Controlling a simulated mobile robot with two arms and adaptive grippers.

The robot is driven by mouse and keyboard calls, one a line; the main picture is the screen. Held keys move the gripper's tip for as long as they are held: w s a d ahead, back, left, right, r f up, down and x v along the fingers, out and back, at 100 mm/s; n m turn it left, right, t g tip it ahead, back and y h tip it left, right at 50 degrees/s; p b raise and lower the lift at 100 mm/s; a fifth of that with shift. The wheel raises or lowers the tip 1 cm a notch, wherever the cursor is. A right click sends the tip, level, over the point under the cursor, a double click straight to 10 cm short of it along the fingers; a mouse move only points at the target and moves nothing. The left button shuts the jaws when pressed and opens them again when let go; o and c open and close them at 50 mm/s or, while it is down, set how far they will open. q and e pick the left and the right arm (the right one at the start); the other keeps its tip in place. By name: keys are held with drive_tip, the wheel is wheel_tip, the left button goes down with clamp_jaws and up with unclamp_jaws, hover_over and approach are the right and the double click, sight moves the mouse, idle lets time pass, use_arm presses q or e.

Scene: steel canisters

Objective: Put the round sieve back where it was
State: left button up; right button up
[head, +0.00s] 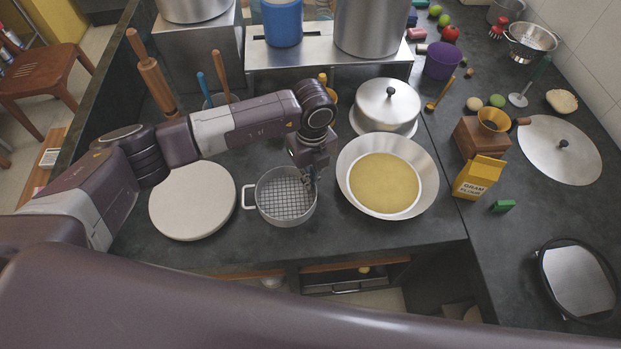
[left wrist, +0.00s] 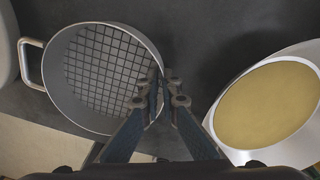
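The round sieve (head: 283,202) is a grey round pan with a square mesh bottom and a loop handle on its left. It is over the front of the dark counter, between a pale round board and a wide bowl of yellow flour. I cannot tell whether it touches the counter. It also shows in the left wrist view (left wrist: 100,75). My left gripper (head: 312,178) is at its right rim. In the left wrist view the fingers (left wrist: 163,88) are close together on either side of the rim wall, shut on it. My right gripper is out of view.
The pale board (head: 192,200) is close on the left and the flour bowl (head: 350,180) close on the right. A lidded steel pot (head: 388,105) stands behind the bowl. A gram flour packet (head: 478,177) stands farther right. The counter's front edge is near.

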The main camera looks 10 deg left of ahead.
use_arm(q)
drive_tip(key=o, duration=0.4)
drive_tip(key=shift+r, duration=0.3)
drive_tip(key=shift+w+r, duration=0.1)
drive_tip(key=shift+r, duration=0.2)
wheel_tip(320, 180, up, 11)
drive_tip(key=b, duration=0.3)
drive_tip(key=shift+d+r, duration=0.1)
